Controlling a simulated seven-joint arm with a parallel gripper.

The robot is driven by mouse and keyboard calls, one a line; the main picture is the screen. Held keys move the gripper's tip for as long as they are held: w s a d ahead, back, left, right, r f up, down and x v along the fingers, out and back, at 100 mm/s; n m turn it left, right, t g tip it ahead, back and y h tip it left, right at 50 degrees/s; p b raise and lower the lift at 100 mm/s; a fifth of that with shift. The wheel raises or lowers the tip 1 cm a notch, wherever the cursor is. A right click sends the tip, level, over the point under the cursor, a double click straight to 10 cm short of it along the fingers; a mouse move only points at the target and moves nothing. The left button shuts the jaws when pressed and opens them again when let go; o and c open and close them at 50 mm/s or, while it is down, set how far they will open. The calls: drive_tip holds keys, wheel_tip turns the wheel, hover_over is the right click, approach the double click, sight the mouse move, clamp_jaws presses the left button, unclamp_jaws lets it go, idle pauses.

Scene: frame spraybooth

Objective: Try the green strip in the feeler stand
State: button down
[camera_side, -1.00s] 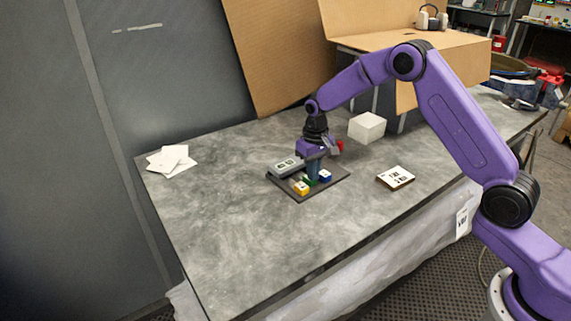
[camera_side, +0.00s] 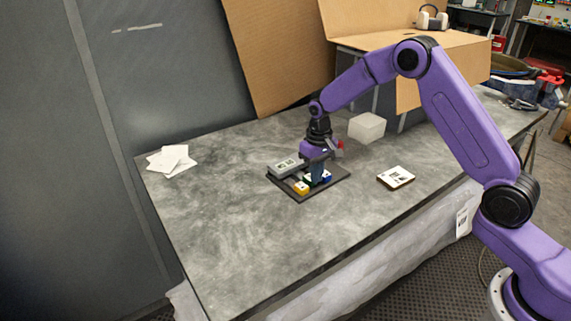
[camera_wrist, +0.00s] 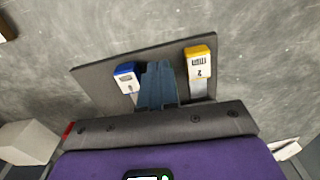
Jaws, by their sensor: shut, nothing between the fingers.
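The feeler stand is a dark flat plate (camera_side: 300,196) on the grey table, with a grey block (camera_side: 283,168) bearing a small display along its left side. A yellow-capped strip (camera_side: 301,188) and a blue-capped strip (camera_side: 327,177) lie on it. In the wrist view the blue one (camera_wrist: 125,76) is left and the yellow one (camera_wrist: 198,65) right of my fingers. Only a little of the green strip (camera_side: 308,178) shows between them; in the wrist view my fingers hide it. My gripper (camera_side: 317,181) is shut and empty, pointing down, low over the green strip; I cannot tell whether it touches.
A white box (camera_side: 367,127) stands behind the stand, and a small printed card block (camera_side: 396,176) lies to its right. White papers (camera_side: 171,160) lie at the table's far left. A cardboard sheet (camera_side: 277,55) leans at the back. The table's front left is clear.

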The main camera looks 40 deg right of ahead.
drive_tip(key=shift+s, duration=0.3)
drive_tip(key=shift+r, duration=0.15)
idle(0.5)
wheel_tip(320, 180, up, 7)
idle(1.1)
idle(0.4)
